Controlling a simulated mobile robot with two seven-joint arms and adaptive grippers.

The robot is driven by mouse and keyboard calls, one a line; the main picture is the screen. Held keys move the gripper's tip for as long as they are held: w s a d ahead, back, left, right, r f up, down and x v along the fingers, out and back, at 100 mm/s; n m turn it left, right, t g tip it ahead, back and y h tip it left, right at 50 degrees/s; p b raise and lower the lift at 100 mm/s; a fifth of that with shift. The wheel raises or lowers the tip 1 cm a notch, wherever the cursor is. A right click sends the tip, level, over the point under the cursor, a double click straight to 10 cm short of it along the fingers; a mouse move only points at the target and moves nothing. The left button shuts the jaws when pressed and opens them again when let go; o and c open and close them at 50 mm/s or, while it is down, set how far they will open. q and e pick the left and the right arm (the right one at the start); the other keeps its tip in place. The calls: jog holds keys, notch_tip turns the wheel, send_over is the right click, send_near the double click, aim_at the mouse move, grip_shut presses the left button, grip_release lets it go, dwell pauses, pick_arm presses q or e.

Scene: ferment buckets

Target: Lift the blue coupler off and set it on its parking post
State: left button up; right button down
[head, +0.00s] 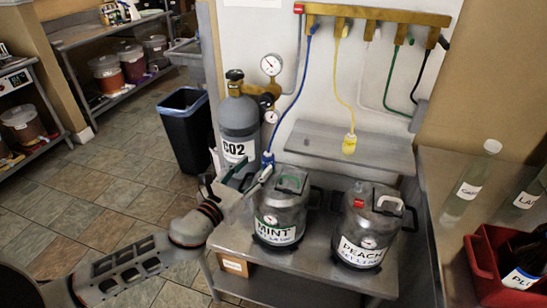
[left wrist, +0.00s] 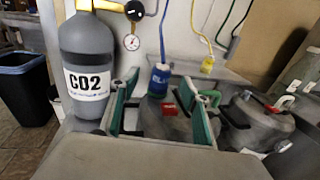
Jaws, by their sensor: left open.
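The blue coupler (head: 267,160) hangs at the end of a blue hose, at the back left top of the MINT keg (head: 280,215). It also shows in the left wrist view (left wrist: 160,79), upright, between and beyond my fingers. I cannot tell whether it is seated on the keg. My left gripper (head: 254,177) is open and empty beside the keg's top left; in the left wrist view its green-padded fingers (left wrist: 159,108) are spread wide. I cannot make out a parking post for sure. My right gripper is out of view.
A grey CO2 cylinder (head: 239,122) with gauges stands behind my left gripper. The PEACH keg (head: 365,228) stands to the right. A yellow coupler (head: 349,144) hangs at the wall shelf (head: 325,139). A red crate (head: 482,262) stands at the far right.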

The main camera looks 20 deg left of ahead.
aim_at(264, 161)
pick_arm(q)
jog(key=x, duration=0.7)
jog(key=shift+w+d+f, duration=0.1)
jog(key=shift+d+f, duration=0.2)
grip_shut()
